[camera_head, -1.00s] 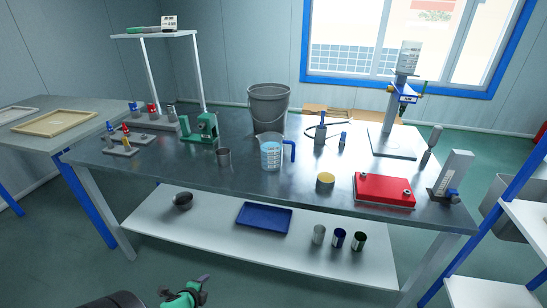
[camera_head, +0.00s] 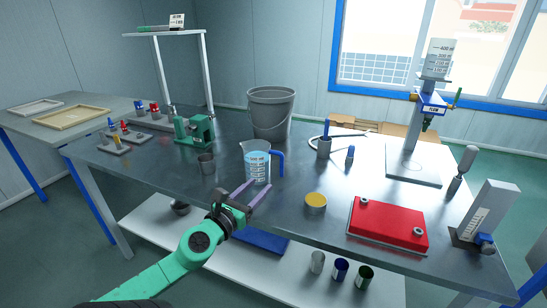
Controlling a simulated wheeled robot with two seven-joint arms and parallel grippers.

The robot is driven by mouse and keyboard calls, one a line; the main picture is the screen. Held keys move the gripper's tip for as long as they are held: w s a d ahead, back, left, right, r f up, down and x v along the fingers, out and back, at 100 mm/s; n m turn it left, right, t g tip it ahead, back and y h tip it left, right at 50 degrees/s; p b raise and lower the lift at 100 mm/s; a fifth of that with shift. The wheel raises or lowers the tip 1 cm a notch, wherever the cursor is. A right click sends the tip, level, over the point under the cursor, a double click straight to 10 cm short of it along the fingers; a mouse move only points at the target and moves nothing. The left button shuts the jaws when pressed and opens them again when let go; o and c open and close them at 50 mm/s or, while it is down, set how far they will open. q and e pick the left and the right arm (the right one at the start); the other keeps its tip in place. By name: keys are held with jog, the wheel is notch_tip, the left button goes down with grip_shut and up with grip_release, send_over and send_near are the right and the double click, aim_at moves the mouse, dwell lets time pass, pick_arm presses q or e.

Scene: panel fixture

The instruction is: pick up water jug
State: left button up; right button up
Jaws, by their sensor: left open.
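The water jug (camera_head: 257,163) is a clear measuring jug with pale blue water, white markings and a blue handle (camera_head: 279,162) on its right side. It stands upright on the dark metal table (camera_head: 330,178). My left gripper (camera_head: 250,192) reaches in from the lower left on a green arm. Its two purple-grey fingers are open and point at the jug's lower front. The fingertips overlap the jug's base in the picture; I cannot tell whether they touch it. My right gripper is not in view.
A grey bucket (camera_head: 270,115) stands behind the jug. A lower shelf (camera_head: 150,217) holds several items.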

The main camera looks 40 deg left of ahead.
pick_arm(q)
jog(key=shift+w+r, duration=0.2)
jog(key=shift+w, duration=0.25)
send_near(281, 162)
jog(key=shift+p+x, duration=0.4)
jog(key=shift+x, duration=0.75)
jog(key=x, duration=0.3)
jog(key=shift+w+f, duration=0.1)
jog(key=shift+f, duration=0.15)
jog(key=shift+w+a, duration=0.15)
jog(key=shift+w, duration=0.15)
jog(key=b+x, duration=0.1)
jog(key=x, duration=0.3)
jog(key=shift+w+r, duration=0.1)
jog(key=shift+r, duration=0.1)
jog(key=shift+w, duration=0.2)
grip_shut()
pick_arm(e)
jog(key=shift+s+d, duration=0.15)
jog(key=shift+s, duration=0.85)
pick_arm(q)
jog(key=shift+r, duration=0.1)
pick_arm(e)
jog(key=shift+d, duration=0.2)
